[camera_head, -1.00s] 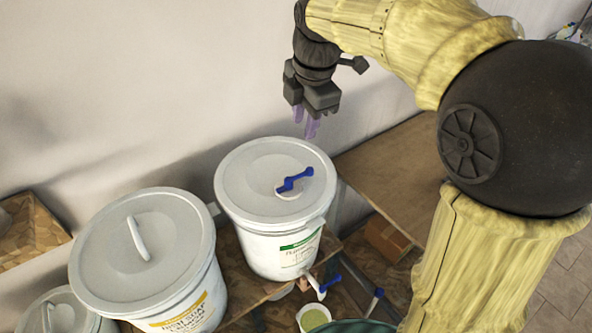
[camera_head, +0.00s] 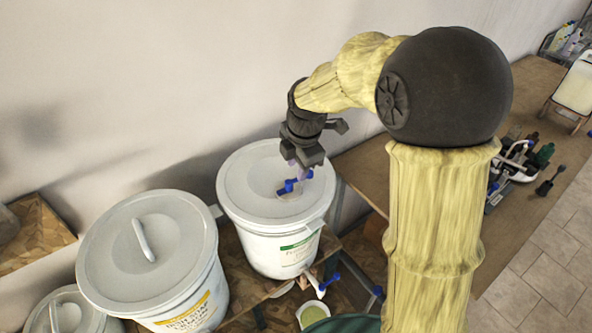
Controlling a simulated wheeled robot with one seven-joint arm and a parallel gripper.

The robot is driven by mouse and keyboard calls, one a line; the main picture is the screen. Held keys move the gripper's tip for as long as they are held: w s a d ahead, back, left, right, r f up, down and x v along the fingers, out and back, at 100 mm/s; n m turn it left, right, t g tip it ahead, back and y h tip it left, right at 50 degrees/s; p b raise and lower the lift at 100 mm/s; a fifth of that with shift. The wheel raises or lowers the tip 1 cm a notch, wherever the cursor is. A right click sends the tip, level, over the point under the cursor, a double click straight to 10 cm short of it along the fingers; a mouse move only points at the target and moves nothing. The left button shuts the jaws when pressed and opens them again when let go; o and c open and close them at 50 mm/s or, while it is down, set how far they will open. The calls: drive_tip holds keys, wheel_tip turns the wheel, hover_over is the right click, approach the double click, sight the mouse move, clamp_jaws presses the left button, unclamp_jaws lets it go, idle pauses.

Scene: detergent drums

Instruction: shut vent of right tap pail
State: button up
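The right tap pail (camera_head: 268,225) is white with a green-banded label and stands on a wooden shelf. On its lid sits a vent with a blue lever (camera_head: 288,187). A tap with a blue handle (camera_head: 328,280) is low on its front. My gripper (camera_head: 300,172) points down over the lid, with its purple fingertips at the blue vent lever. The fingers partly cover the lever. I cannot tell whether they are closed on it or only beside it.
A second white pail (camera_head: 150,250) with a yellow label stands to the left, and a smaller lidded pail (camera_head: 62,313) is at the lower left. A bowl (camera_head: 312,312) sits below the tap. A wooden table (camera_head: 530,105) with bottles is at the right.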

sight(295, 179)
drive_tip(key=shift+w+a+f+p, duration=0.1)
drive_tip(key=shift+w+f+p, duration=0.05)
drive_tip(key=shift+f, duration=0.85)
drive_tip(key=shift+w+a+f+p, duration=0.1)
drive_tip(key=shift+w+f+p, duration=0.05)
drive_tip(key=shift+f, duration=0.8)
clamp_jaws()
